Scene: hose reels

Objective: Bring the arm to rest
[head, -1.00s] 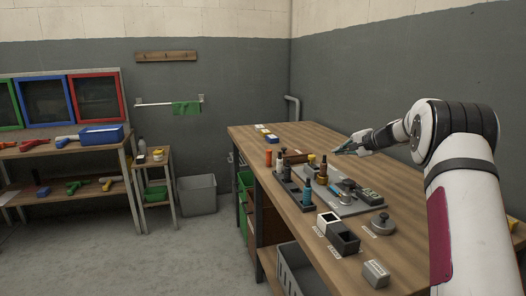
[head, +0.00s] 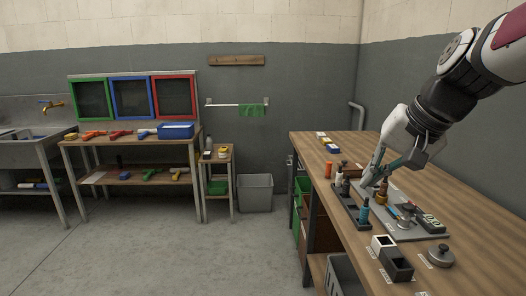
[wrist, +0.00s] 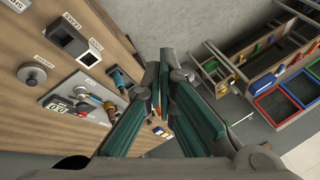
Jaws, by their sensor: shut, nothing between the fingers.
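My gripper (head: 371,178) is in the head view at the right, above the wooden workbench (head: 476,222), pointing down and to the left. Its fingers are shut with nothing between them. In the wrist view the teal-padded fingers (wrist: 161,106) come together at the middle of the picture. The fingertips appear over the area of the dark tool rack (head: 349,207) and the grey board (head: 416,233); whether they clear the things there is hard to tell. My arm reaches in from the upper right.
The bench holds a black-and-white box pair (head: 396,262), a round grey lidded piece (head: 440,256), a teal bottle (head: 364,209) and an orange cylinder (head: 328,170). A grey bin (head: 256,193) stands on the floor. A shelf table (head: 105,146) stands at the left. The floor between is clear.

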